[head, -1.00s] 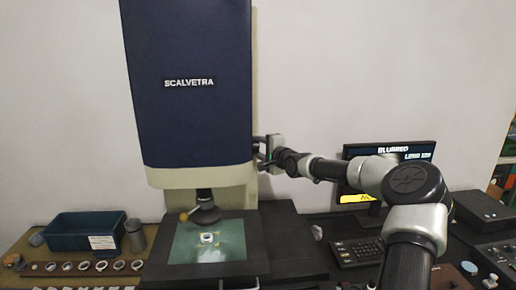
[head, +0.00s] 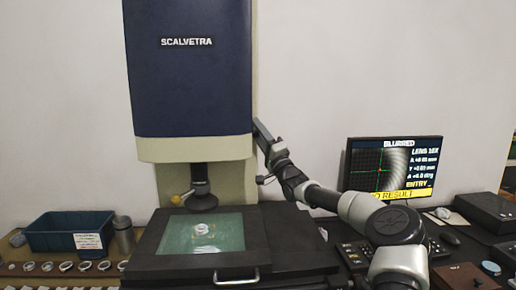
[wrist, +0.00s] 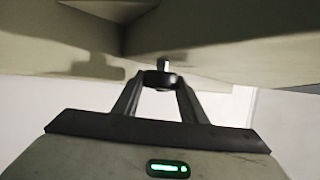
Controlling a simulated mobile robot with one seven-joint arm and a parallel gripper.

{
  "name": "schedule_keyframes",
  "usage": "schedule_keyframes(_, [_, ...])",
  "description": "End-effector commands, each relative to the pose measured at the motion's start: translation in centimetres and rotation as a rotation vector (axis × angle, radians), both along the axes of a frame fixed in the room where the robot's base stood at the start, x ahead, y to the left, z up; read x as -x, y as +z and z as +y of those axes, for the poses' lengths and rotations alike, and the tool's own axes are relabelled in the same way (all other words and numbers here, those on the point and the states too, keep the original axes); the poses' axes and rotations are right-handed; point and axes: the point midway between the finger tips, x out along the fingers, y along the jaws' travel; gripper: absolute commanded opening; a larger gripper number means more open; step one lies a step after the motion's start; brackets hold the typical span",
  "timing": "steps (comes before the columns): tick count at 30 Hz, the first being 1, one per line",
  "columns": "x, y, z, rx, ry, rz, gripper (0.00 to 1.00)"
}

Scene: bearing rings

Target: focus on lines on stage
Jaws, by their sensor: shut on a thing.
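The measuring machine (head: 190,70) has a dark blue head marked SCALVETRA above a lit glass stage (head: 184,236). A pale ring (head: 205,229) lies on the glass under the dark lens (head: 200,195). In the wrist view my gripper (wrist: 158,88) is shut on a dark round knob (wrist: 160,77) on a short metal shaft, beneath a beige housing. In the head view my gripper (head: 267,140) is at the machine's right side; the knob is hidden there. The monitor (head: 394,170) reads BLURRED, with a fuzzy grey arc beside green cross lines and a yellow result bar.
A blue bin (head: 45,238) and a grey canister (head: 124,236) stand at the left, behind a row of several rings (head: 66,266). A stage handle (head: 236,279) projects in front.

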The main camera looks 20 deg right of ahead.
Motion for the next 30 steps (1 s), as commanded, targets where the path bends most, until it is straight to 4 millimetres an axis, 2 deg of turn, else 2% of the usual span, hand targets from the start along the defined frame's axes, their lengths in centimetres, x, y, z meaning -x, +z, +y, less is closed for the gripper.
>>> schedule_keyframes(1, [-0.13,-0.88,0.10,0.014,-0.001,-0.037,0.16])
schedule_keyframes(13, [-0.12,-0.35,0.05,0.077,0.000,-0.261,0.16])
schedule_keyframes(30, [-0.07,-0.04,-0.10,0.091,-0.001,-0.319,0.16])
